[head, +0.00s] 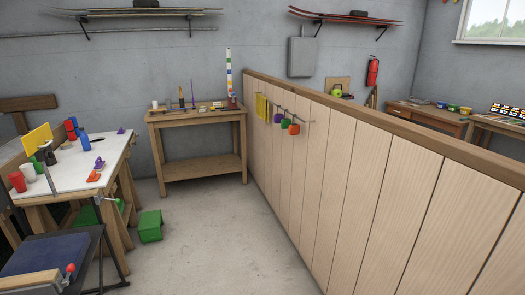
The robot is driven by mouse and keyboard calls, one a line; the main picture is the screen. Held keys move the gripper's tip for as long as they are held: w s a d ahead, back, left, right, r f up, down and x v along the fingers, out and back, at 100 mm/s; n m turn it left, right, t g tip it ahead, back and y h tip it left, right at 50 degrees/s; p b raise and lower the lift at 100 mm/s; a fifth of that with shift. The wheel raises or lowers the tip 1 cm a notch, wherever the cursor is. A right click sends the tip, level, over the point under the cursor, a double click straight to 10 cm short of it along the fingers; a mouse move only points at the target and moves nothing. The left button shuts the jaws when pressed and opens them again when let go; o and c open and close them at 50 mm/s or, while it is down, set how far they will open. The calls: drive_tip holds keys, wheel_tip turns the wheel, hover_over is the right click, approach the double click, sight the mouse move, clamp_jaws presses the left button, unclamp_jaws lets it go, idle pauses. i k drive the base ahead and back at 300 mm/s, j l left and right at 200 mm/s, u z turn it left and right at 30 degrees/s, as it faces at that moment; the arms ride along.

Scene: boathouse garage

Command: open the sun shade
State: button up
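I cannot make out a sun shade in the head view. A window (492,22) is cut off at the top right corner, and trees show through its glass. No shade is visible over the part of it that shows. My gripper is not in view.
A wooden partition (345,165) runs from the middle back to the lower right. A white-topped table (75,165) with cups and blocks stands left. A wooden workbench (200,165) stands at the back wall. A green box (150,226) lies on the floor. The middle floor (215,245) is clear.

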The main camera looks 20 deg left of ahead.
sight(42, 137)
drive_tip(key=i+j+u, duration=0.2)
drive_tip(key=i+u, duration=1.1)
drive_tip(key=i+l+u, duration=0.4)
drive_tip(key=i+j+u, duration=0.1)
drive_tip(key=i+u, duration=0.45)
drive_tip(key=i, duration=0.15)
